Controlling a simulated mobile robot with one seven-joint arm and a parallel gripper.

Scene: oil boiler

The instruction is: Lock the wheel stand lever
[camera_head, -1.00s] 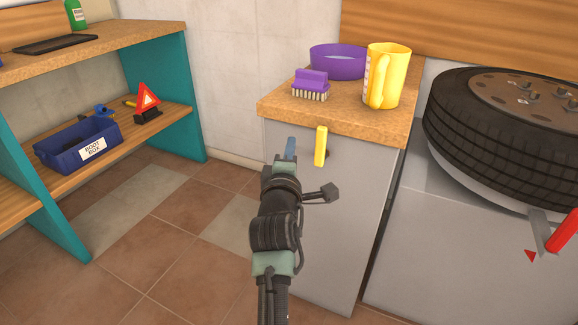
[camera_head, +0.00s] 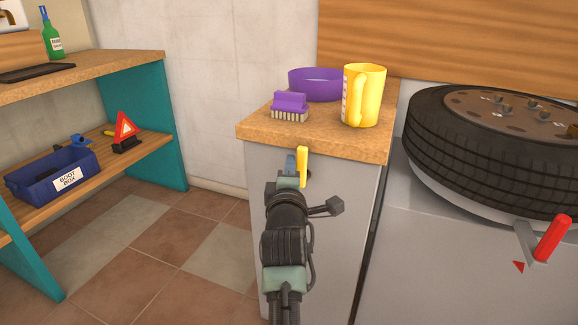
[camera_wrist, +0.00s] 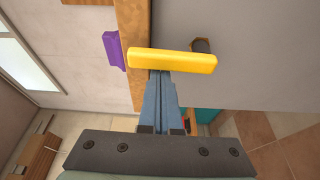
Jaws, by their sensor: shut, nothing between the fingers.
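The wheel stand lever with its red grip (camera_head: 551,238) is at the far right in the head view, on a grey bracket below the tyre (camera_head: 490,150). A small red triangle mark (camera_head: 519,267) lies beside it. My gripper (camera_head: 291,164) is far to the left of the lever, by the yellow handle (camera_head: 303,167) on the grey cabinet. In the wrist view my blue fingers (camera_wrist: 162,85) are shut and empty, with their tips at the yellow handle (camera_wrist: 172,61). I cannot tell whether they touch it. The lever is not in the wrist view.
A purple brush (camera_head: 290,108), purple bowl (camera_head: 316,84) and yellow mug (camera_head: 363,95) stand on the cabinet top (camera_head: 262,127). A shelf with a blue box (camera_head: 52,174) and warning triangle (camera_head: 125,133) stands at left. Tiled floor between is clear.

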